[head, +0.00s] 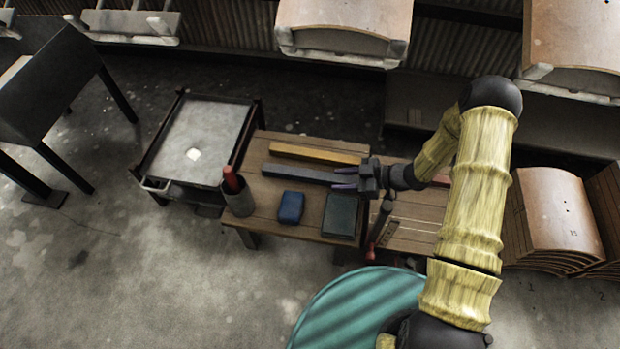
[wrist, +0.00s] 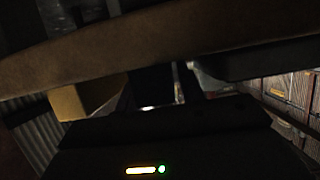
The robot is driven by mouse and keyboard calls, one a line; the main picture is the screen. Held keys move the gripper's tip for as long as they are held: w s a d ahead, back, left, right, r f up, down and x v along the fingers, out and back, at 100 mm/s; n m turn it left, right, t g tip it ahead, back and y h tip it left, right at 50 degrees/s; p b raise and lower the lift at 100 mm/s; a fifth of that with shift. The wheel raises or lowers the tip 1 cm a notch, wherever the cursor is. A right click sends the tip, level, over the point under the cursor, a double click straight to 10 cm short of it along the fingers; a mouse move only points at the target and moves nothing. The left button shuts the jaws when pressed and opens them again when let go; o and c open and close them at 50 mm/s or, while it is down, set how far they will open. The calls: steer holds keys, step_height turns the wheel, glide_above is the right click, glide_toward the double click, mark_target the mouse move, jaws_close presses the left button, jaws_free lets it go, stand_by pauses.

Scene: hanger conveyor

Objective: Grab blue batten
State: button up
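The blue batten, a long dark slate-blue bar (head: 300,174), lies on the wooden workbench (head: 262,221) in the head view, just in front of a yellow batten (head: 318,153). My gripper (head: 340,179) is at the batten's right end and points left. Its two fingers show apart, with the batten's end at or between them. I cannot tell whether they touch it. In the dark wrist view a broad brown bar crosses the top, and a grey-blue bar shows at right; the fingertips are not clear there.
On the bench are a blue box (head: 290,207), a dark green block (head: 340,216), a cup (head: 239,200) holding something red, and a hammer (head: 380,222). A metal cart (head: 165,183) stands left. Curved panels (head: 345,15) hang behind. A teal round top (head: 345,310) is in front.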

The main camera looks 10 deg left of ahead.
stand_by(0.4)
steer(key=c, duration=0.8)
steer(key=shift+r, duration=0.15)
step_height(320, 180, up, 10)
steer(key=p, duration=0.6)
